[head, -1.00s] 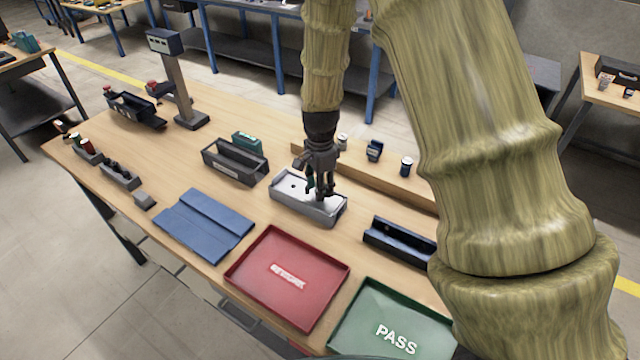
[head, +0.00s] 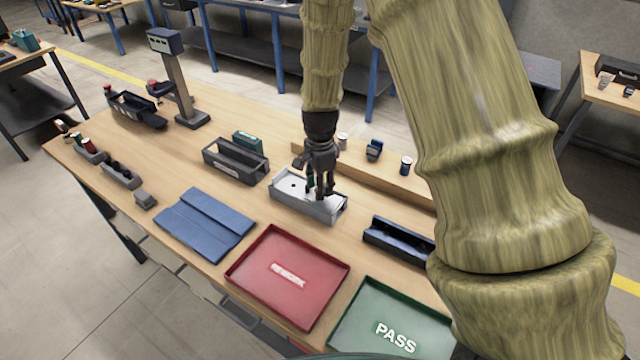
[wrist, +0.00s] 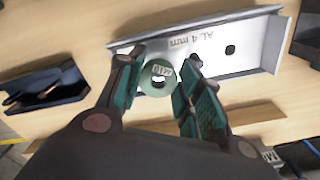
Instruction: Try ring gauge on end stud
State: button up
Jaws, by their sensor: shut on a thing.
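My gripper (head: 318,194) reaches down over the right part of a light grey tray (head: 289,209). In the wrist view my gripper (wrist: 157,78) has its teal-padded fingers on both sides of a round green ring gauge (wrist: 147,77) with a small white label and a centre hole. It is shut on the ring gauge. A pale plate (wrist: 209,60) marked "AL 4 mm", with dark holes, lies in the tray beyond the ring. Something pale and dark shows through the ring's hole. I cannot tell whether the ring sits around the end stud. In the head view the fingers hide the ring.
A red REWORK tray (head: 262,300) and a green PASS tray (head: 350,340) lie in front. A dark holder (head: 398,240) is at right, a grey open box (head: 234,163) at left. Small parts stand on a wooden ledge (head: 385,176) behind. A blue mat (head: 204,224) lies front left.

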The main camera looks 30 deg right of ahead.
jog(key=shift+f, duration=0.7)
dwell(0.6)
jog(key=shift+r, duration=0.15)
dwell(0.9)
jog(key=shift+r+p, duration=2.15)
jog(key=shift+r, duration=0.75)
